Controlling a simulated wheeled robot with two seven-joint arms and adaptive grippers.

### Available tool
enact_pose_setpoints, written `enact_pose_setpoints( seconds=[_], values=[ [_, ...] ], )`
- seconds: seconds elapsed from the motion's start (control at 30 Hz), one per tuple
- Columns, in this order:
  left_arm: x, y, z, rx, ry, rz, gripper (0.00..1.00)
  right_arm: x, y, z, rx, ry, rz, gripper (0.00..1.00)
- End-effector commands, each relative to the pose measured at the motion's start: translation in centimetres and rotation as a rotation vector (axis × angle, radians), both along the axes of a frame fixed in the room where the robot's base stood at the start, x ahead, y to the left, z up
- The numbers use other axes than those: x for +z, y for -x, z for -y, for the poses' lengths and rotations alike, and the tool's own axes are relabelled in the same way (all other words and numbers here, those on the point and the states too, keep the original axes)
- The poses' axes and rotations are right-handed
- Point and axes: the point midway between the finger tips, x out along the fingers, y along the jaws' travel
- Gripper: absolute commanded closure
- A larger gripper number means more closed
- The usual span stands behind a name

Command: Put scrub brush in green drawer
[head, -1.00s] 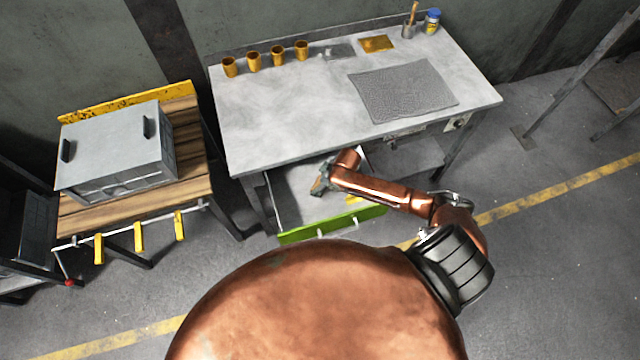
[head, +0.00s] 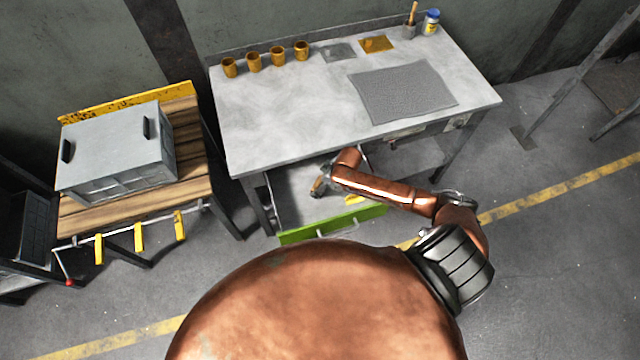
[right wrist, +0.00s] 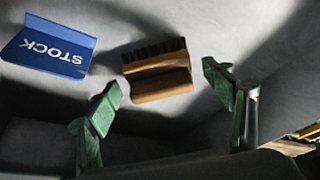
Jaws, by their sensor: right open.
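The green-fronted drawer (head: 305,231) is pulled out below the grey workbench. My right gripper (head: 325,180) is over the drawer's inside, partly hidden by its own arm. In the right wrist view its two green fingertips (right wrist: 160,85) are spread wide, with nothing held. The scrub brush (right wrist: 160,87), a wooden block with dark bristles, lies on a grey surface just beyond the fingertips, apart from them. That surface appears to be the drawer's floor. The brush is not clearly made out in the head view. My left gripper is not in view.
A blue STOCK plate (right wrist: 48,52) lies left of the brush. A yellow item (head: 353,199) is in the drawer. Brown cups (head: 265,58), a grey mat (head: 402,93) and a blue-lidded jar (head: 431,22) stand on the workbench (head: 290,110). A grey box (head: 115,150) sits on the left table.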

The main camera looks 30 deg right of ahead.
Motion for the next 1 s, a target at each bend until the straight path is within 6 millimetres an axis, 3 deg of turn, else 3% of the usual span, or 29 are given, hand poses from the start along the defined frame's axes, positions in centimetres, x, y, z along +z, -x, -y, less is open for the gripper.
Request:
enact_pose_setpoints(
  seconds=[0.3,0.5,1.0],
  values=[
    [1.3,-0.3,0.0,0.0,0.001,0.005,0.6,6.4,2.2,1.4,0.0,0.002,0.001,0.25],
    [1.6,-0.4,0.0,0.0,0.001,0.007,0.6,9.1,3.1,1.9,0.0,0.001,0.002,0.25],
    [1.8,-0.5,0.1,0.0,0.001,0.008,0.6,10.0,3.6,2.0,0.0,-0.001,0.0,0.25]
  ],
)
